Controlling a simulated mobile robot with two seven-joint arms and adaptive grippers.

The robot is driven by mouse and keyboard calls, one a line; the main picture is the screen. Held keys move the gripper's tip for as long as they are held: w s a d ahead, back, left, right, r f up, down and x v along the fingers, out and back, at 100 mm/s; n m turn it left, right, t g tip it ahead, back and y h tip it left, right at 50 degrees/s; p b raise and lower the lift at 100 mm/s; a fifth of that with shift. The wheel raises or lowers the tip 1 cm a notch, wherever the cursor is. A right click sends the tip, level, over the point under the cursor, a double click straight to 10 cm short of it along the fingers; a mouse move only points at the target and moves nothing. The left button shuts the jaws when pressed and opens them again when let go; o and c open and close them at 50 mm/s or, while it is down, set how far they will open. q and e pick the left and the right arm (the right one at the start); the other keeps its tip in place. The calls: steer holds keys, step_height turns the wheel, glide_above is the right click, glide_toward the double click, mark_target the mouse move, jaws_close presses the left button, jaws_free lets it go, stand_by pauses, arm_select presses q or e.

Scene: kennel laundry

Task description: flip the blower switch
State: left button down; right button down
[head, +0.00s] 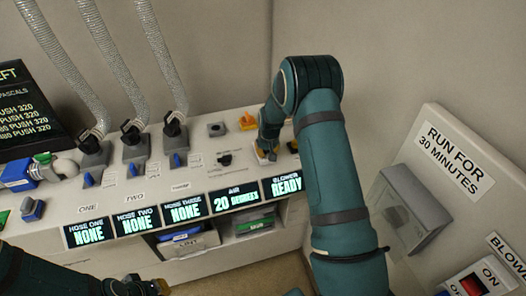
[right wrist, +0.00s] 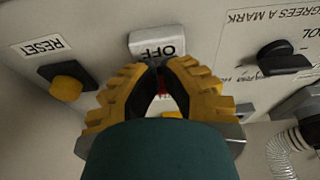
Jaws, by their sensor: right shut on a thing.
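A red rocker switch (head: 474,286) with an ON label sits under a partly cut-off "BLOWE" sign (head: 508,255) on the right panel. My right gripper (head: 266,155) is down at the sloped console, above the display reading BLOWER READY (head: 282,186). In the right wrist view its yellow fingers (right wrist: 160,68) are closed together beside a white OFF plate (right wrist: 157,44). A small red part (right wrist: 165,104) shows between the fingers; most of it is hidden. My left gripper (head: 158,287) is only partly in view at the bottom edge, and its opening cannot be made out.
A yellow RESET button (right wrist: 66,88) and a black knob (right wrist: 284,56) flank the right gripper. Hoses (head: 100,50) rise from the console's back. Displays (head: 135,221) line the console's front edge.

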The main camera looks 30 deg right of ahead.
steer(key=shift+w+d+r, duration=0.15)
steer(key=shift+w+r, duration=0.2)
steer(key=shift+w, duration=0.4)
stand_by(0.4)
steer(key=shift+w+d, duration=0.1)
steer(key=shift+w, duration=0.25)
steer(key=shift+s+b, duration=0.3)
steer(key=shift+s, duration=0.1)
stand_by(0.3)
steer(key=shift+r, duration=0.1)
step_height(320, 180, up, 7)
steer(key=p, duration=0.3)
steer(key=shift+p, duration=0.35)
stand_by(0.5)
stand_by(0.3)
